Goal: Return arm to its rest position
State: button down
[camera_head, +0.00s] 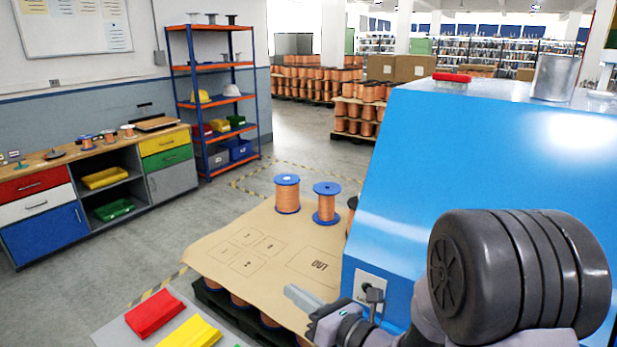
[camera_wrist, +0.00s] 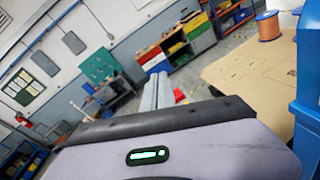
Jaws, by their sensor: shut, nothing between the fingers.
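My gripper (camera_head: 292,293) is at the lower middle of the head view, with its pale fingers pointing left. It sits in front of the cardboard-topped pallet (camera_head: 230,243) and left of the blue machine (camera_head: 470,130). In the wrist view the two grey fingers of my gripper (camera_wrist: 158,88) lie side by side, shut and empty. My dark arm joint fills the lower right of the head view.
Two copper spools, one (camera_head: 288,195) and another (camera_head: 327,205), stand on the pallet. Red (camera_head: 154,314) and yellow (camera_head: 189,333) bins lie at the lower left of my gripper. A workbench (camera_head: 100,180) and a shelf rack (camera_head: 213,100) stand beyond open floor.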

jog(key=s+a+r+n+g+y, duration=0.1)
jog(key=s+a+r+n+g, duration=0.2)
jog(key=s+n+g, duration=0.35)
jog(key=s+a+r+n+g, duration=0.3)
jog(key=s+n, duration=0.4)
jog(key=s, duration=0.2)
jog(key=s+d+f+n+h, duration=0.2)
jog(key=s+d+n+h, duration=0.55)
jog(key=s+n, duration=0.2)
jog(key=d+r+n+t+h, duration=0.1)
jog(key=d+n+t+h, duration=0.2)
jog(key=d, duration=0.6)
jog(key=shift+s+d+r+n+h, duration=0.2)
jog(key=shift+n+h, duration=0.1)
jog(key=shift+h, duration=0.15)
